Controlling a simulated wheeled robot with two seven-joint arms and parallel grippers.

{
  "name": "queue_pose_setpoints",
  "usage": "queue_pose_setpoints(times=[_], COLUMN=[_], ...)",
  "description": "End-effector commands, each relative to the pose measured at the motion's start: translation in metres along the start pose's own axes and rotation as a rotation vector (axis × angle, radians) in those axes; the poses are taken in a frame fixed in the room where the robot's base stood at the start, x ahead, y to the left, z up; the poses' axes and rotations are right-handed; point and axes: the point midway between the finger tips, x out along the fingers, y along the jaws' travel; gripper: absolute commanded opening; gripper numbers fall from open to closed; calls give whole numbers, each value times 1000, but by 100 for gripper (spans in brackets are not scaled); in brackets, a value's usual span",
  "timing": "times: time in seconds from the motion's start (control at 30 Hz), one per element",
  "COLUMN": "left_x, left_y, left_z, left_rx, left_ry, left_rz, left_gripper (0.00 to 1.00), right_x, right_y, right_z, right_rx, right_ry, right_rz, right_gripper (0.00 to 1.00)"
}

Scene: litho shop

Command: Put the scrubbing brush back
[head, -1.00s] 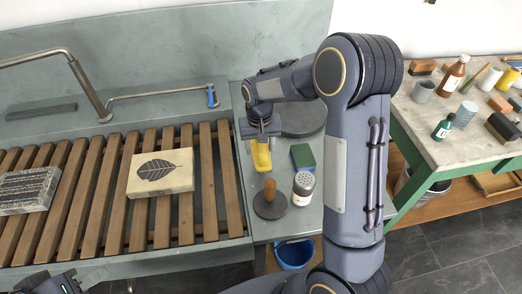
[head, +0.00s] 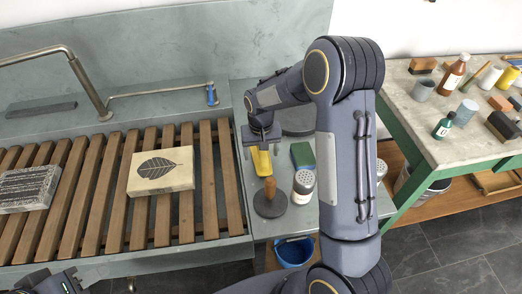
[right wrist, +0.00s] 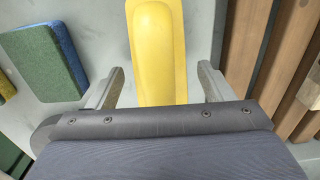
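A long yellow thing (head: 262,164), which looks like the scrubbing brush, lies on the grey ledge right of the slatted rack; I see no bristles. My right gripper (head: 262,148) is over its far end with its fingers spread. In the right wrist view the yellow thing (right wrist: 157,50) runs between the open fingertips (right wrist: 160,88), with a gap on both sides. I cannot tell the exact height of the fingers above the ledge. My left gripper (head: 58,283) is at the bottom left, cut off by the picture edge, far from it.
A green sponge (head: 302,155), a shaker (head: 303,187) and a disc with a wooden handle (head: 270,203) stand close by. The slatted rack (head: 207,180) carries a leaf-print stone (head: 161,171). A bench (head: 410,118) with bottles and blocks is at the right.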

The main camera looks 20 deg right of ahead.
Motion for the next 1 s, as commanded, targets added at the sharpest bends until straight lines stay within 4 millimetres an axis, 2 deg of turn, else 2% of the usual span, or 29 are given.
queue_pose_setpoints(times=[0.27, 0.37, 0.7, 1.0], left_x=[-2, -1, 2, 3], left_y=[1, 0, -1, -1], left_z=[-1, 0, 1, 1], left_rx=[0, 0, 0, 0], left_ry=[0, 0, 0, 0], left_rz=[0, 0, 0, 0], left_gripper=[36, 36, 36, 36], right_x=[-8, -23, -95, -128], right_y=[0, 0, -1, 3], right_z=[-1, -1, -1, 5], right_rx=[0, 0, -1, 1], right_ry=[2, 5, 5, 6], right_rz=[-1, -2, -2, -17], right_gripper=[74, 74, 74, 74])
